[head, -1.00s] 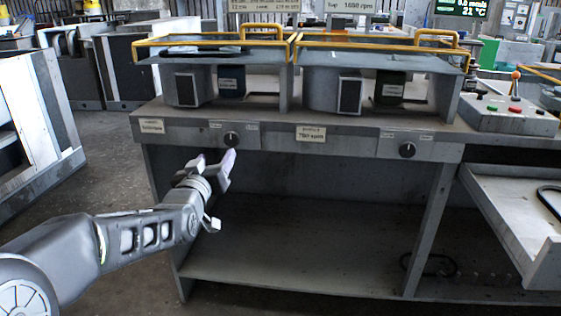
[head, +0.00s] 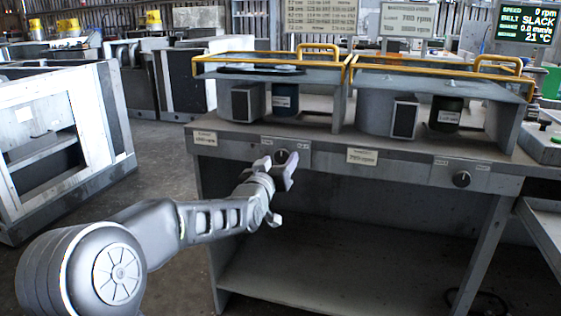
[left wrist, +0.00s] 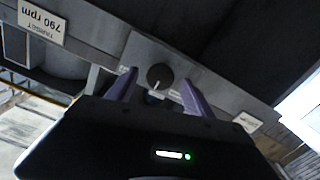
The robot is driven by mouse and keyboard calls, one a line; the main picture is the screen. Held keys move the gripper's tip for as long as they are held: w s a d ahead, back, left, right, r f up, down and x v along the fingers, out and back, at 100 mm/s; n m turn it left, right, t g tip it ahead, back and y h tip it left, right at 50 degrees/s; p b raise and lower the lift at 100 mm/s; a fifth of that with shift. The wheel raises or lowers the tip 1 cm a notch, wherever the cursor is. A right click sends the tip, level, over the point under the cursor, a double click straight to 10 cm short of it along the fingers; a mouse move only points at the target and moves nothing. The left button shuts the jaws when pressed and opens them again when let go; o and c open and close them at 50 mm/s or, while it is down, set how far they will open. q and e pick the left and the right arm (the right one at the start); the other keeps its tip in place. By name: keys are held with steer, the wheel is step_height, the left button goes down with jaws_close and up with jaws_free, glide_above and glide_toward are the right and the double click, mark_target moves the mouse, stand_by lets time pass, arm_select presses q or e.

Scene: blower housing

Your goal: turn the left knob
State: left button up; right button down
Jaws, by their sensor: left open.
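The left knob (head: 281,156) is a round dark knob on a light plate on the front rail of the grey bench (head: 330,150). In the head view it is partly behind my left gripper (head: 279,168). In the left wrist view the knob (left wrist: 160,76) shows with a pale pointer line, in line with the gap between the two fingers (left wrist: 155,92). The fingers are open and apart, and the knob looks to be beyond their tips; I cannot tell the exact distance. A similar right knob (head: 461,179) sits farther right on the rail. My right gripper is not in view.
Two yellow-framed guards (head: 270,63) stand on the bench top above the rail. A screen (head: 525,22) at the upper right reads BELT SLACK. The space under the bench is open.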

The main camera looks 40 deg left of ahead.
arm_select(q)
steer(key=shift+x, duration=0.8)
jaws_close()
